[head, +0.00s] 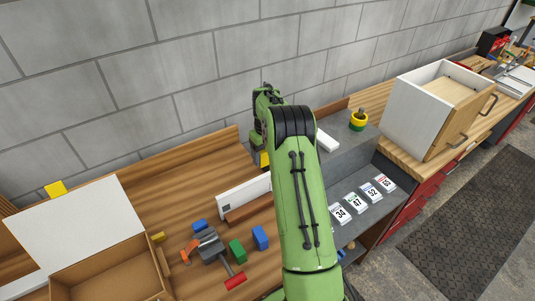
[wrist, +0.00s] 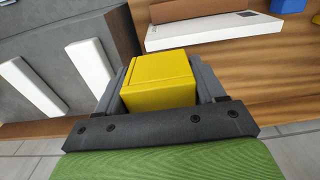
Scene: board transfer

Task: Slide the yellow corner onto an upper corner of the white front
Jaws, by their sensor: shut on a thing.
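My gripper (wrist: 160,85) is shut on the yellow corner (wrist: 160,82), which sits between the two grey fingers in the wrist view. In the head view only a small part of the yellow corner (head: 264,159) shows, beside the green wrist. The white front (head: 243,194) is a long low panel standing along a brown wooden strip on the bench, left of my arm. My arm hides its right end. The white front also shows in the wrist view (wrist: 215,31), beyond the held corner and apart from it.
A white cabinet (head: 80,222) with an open drawer stands at the left. Numbered cards (head: 362,203) lie on the grey shelf.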

